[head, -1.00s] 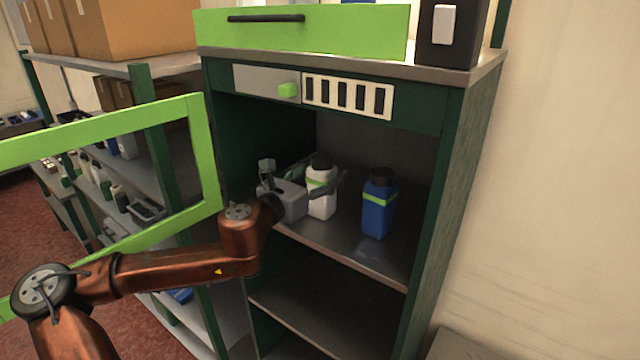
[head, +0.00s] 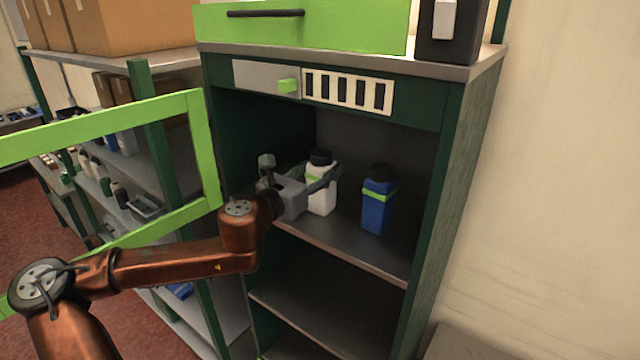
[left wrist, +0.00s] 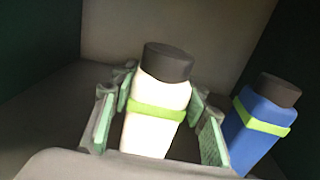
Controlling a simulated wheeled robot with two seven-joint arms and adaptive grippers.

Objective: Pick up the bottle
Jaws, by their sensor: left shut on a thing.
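A white bottle (head: 322,196) with a black cap and a green band stands upright on the cabinet's upper shelf. My left gripper (head: 309,180) reaches in from the left and is shut on this white bottle. In the left wrist view the white bottle (left wrist: 152,128) sits between the green-padded fingers of the gripper (left wrist: 158,120). A blue bottle (head: 376,208) with a black cap and green band stands to its right, apart from it. It also shows in the left wrist view (left wrist: 250,133). My right gripper is not in view.
The green cabinet's side walls (head: 446,180) and top panel (head: 420,103) frame the shelf (head: 345,242). An open green-framed door (head: 205,150) stands at the left, near my arm. A rack with boxes (head: 125,30) is behind it. Shelf space between the blue bottle and right wall is free.

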